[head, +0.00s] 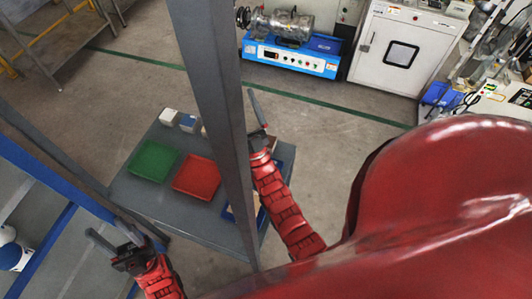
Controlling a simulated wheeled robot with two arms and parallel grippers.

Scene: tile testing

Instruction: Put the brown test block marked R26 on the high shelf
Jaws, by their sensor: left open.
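A small brownish block (204,131) shows at the left edge of the grey post on the grey table (135,195), mostly hidden by the post. A tan piece (257,202) shows beside the post near the blue tray. No R26 mark is readable on either. A blue-framed rack (50,180) with grey boards stands at the left; I cannot tell which board is the high shelf. My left gripper (108,246) is open and empty, near the table's front left corner and the rack. My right gripper (258,118) is over the table's far right side, partly behind the post; its jaws are unclear.
A grey post (215,100) crosses the view in front of the table. Bare floor lies beyond, before a blue machine (290,57) and a white oven (400,50).

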